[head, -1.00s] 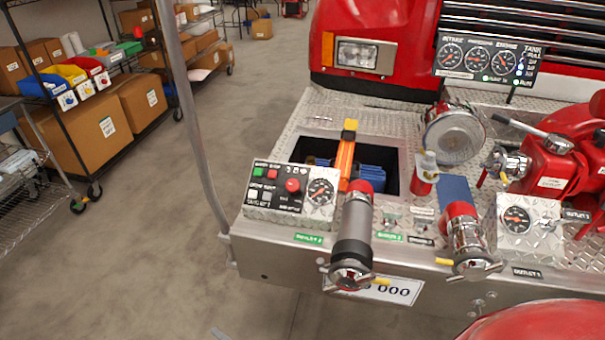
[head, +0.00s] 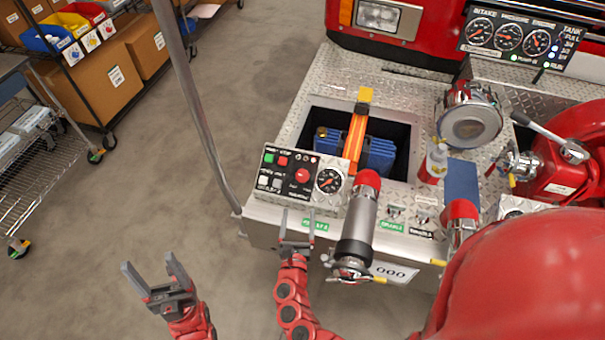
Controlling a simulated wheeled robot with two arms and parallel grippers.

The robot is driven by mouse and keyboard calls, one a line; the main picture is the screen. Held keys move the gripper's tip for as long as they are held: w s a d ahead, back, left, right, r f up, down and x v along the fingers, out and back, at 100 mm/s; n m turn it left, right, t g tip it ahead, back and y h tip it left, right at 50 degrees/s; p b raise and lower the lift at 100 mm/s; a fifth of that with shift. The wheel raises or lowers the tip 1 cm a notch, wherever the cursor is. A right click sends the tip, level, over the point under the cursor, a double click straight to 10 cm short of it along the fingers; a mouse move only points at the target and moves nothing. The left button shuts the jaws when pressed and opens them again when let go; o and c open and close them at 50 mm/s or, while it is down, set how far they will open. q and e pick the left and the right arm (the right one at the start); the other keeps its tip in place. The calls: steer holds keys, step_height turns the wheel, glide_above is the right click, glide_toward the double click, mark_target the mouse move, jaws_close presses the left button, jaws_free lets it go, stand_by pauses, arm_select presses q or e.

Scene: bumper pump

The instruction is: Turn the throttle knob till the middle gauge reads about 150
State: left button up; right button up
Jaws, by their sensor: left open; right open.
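A control panel (head: 287,197) at the front left of the bumper deck carries a round red knob (head: 302,176), the likely throttle knob; its label is too small to read. The middle gauge (head: 508,37) sits on the dark three-gauge panel at the upper right; its needle reading is too small to tell. My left gripper (head: 150,264) is open and empty over the floor, left of the bumper. My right gripper (head: 297,214) is open and empty, in the picture just below the control panel and apart from the red knob.
A small gauge (head: 330,180) sits right of the knob. A silver outlet pipe (head: 360,215) with a red collar stands close to its right. An open well (head: 397,134) holds blue hose behind the panel.

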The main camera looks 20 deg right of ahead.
mark_target(302, 182)
steer(key=x, duration=0.7)
steer(key=p+x, duration=0.1)
steer(key=x, duration=0.6)
steer(key=shift+f, duration=0.2)
jaws_close()
